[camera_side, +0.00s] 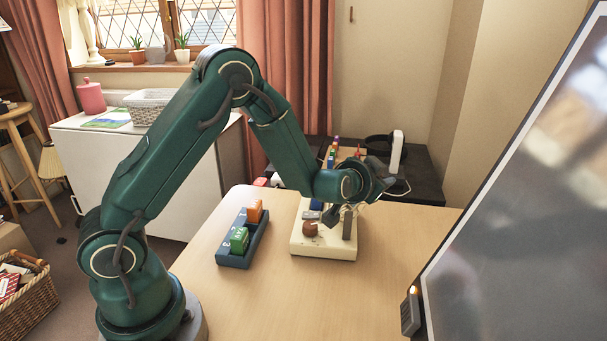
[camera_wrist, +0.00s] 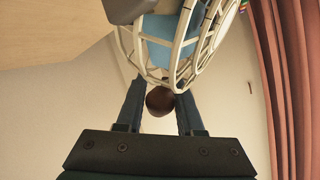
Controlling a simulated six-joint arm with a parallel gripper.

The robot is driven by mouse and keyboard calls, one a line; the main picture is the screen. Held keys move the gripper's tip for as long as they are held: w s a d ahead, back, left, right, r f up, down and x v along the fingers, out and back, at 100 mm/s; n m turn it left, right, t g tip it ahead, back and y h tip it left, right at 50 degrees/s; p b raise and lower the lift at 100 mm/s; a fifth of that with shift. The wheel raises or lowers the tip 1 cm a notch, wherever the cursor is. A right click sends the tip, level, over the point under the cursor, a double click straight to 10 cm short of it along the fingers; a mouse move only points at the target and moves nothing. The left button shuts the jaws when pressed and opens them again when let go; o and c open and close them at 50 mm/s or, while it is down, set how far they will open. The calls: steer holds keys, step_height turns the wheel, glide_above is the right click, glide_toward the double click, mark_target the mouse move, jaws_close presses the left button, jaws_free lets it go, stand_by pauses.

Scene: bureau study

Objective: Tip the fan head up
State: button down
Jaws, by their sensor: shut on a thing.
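The fan has a cream base (camera_side: 325,251) on the wooden desk, with a brown dial (camera_side: 310,229) on top and a grey upright post (camera_side: 347,226). Its head shows in the wrist view as a cream wire cage (camera_wrist: 186,62) with blue (camera_wrist: 158,28) inside. My gripper (camera_side: 352,208) is at the head, above the base, and hides much of it in the side view. In the wrist view, my gripper (camera_wrist: 160,99) has its two fingers on either side of a brown round knob (camera_wrist: 160,103) at the cage's edge, and is shut on it. The exact tilt of the head is hard to tell.
A large screen (camera_side: 520,200) stands at the right. The desk's front middle is clear. A dark table (camera_side: 425,186) is behind.

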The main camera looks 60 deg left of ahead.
steer(key=shift+f, duration=0.1)
steer(key=c, duration=0.5)
jaws_free()
steer(key=shift+c, duration=0.2)
steer(key=shift+v, duration=2.6)
steer(key=s+d+r+g+h, duration=0.2)
steer(key=s+d+r+h, duration=0.4)
steer(key=s, duration=0.2)
steer(key=s+f+g, duration=0.1)
steer(key=s+g, duration=0.1)
steer(key=s, duration=0.7)
steer(key=s+a+f+g, duration=0.1)
steer(key=s+g, duration=0.2)
steer(key=s, duration=0.5)
steer(key=shift+s+a+f+y, duration=0.2)
steer(key=shift+s+f+y, duration=0.1)
steer(key=shift+s+y, duration=0.1)
